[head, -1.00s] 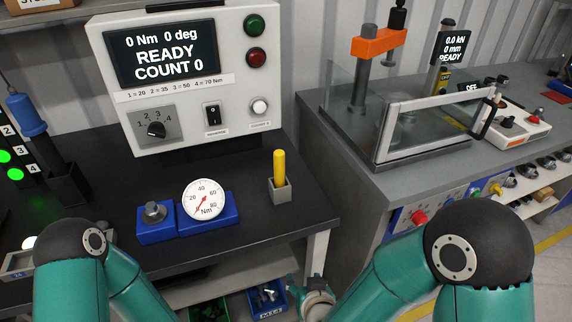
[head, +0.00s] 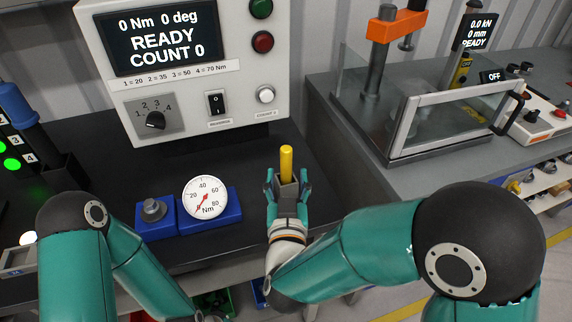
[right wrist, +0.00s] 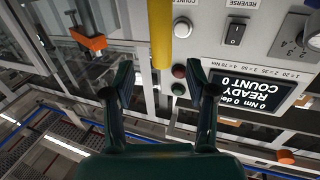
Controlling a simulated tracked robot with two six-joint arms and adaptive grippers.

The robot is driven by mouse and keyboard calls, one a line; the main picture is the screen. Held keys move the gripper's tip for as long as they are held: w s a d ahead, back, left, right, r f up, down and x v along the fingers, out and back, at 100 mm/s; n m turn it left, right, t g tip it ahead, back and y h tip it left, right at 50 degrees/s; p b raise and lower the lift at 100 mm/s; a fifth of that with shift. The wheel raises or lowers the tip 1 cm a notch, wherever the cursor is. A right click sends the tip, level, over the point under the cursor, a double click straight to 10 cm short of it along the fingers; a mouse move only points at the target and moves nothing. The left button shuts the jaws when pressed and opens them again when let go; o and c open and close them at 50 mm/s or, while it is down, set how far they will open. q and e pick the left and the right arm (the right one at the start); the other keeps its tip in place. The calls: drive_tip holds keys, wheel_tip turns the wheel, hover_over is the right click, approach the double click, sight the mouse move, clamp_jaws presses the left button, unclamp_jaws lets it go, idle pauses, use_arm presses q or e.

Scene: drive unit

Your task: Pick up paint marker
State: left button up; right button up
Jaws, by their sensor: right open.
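The yellow paint marker (head: 286,161) stands upright in a small grey holder (head: 287,192) on the black bench. My right gripper (head: 286,180) is open at the holder, with one finger on each side of it in the head view. In the right wrist view, the yellow marker (right wrist: 160,35) shows at the top, in line with the gap between the open fingers (right wrist: 161,85). I cannot tell whether a finger touches the marker or holder. My left gripper is not in view; only its arm shows at the lower left.
A torque gauge on a blue block (head: 222,222) sits left of the marker. The control box (head: 195,75) stands behind it. A press with a clear guard (head: 440,120) is on the grey bench to the right.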

sight(287, 161)
drive_tip(key=shift+w, duration=0.85)
drive_tip(key=shift+w+r+p, duration=0.1)
drive_tip(key=shift+w+p, duration=0.3)
drive_tip(key=shift+w, duration=0.15)
drive_tip(key=w+p, duration=0.1)
drive_tip(key=w, duration=0.2)
drive_tip(key=shift+w, duration=0.25)
drive_tip(key=shift+w+p, duration=0.3)
drive_tip(key=shift+w, duration=0.1)
drive_tip(key=shift+a, duration=0.1)
clamp_jaws()
